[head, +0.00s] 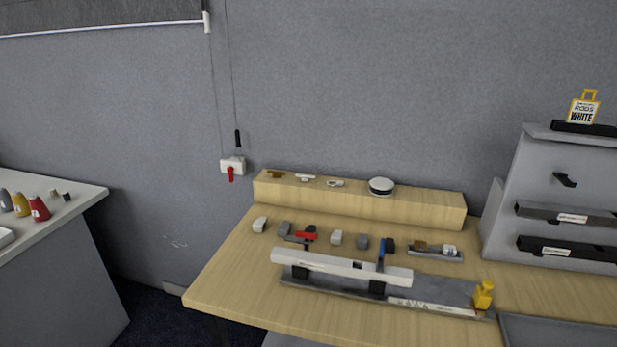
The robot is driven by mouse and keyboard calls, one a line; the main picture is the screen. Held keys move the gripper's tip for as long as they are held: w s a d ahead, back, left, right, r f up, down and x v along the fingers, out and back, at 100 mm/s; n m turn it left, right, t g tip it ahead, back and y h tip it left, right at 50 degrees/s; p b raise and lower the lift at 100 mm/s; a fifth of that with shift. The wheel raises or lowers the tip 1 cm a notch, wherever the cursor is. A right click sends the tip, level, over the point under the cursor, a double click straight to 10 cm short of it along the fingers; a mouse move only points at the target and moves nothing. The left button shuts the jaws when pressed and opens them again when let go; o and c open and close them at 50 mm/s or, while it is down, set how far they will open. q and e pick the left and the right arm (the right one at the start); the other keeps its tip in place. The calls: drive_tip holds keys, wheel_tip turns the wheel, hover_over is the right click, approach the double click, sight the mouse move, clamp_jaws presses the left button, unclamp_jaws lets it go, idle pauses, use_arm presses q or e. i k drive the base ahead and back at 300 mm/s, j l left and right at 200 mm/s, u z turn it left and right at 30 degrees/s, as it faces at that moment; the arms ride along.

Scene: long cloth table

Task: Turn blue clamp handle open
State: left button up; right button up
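A blue clamp handle (381,252) stands roughly upright behind the right part of a long white bar (320,264) on the wooden table. A dark block is beside the top of the handle on its right. The bar rests on dark supports above a grey base plate (440,289). The lower part of the blue handle is hidden behind the bar. A red handle (307,235) lies about level behind the bar's left part. Neither of my grippers is in view.
Several small grey and white blocks stand behind the bar. A yellow object (484,294) stands at the plate's right end. A raised wooden shelf (420,207) runs along the back. A grey rack (505,207) stands right. The table's front left corner is clear.

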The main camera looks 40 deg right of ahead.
sight(381, 255)
drive_tip(key=z, duration=1.55)
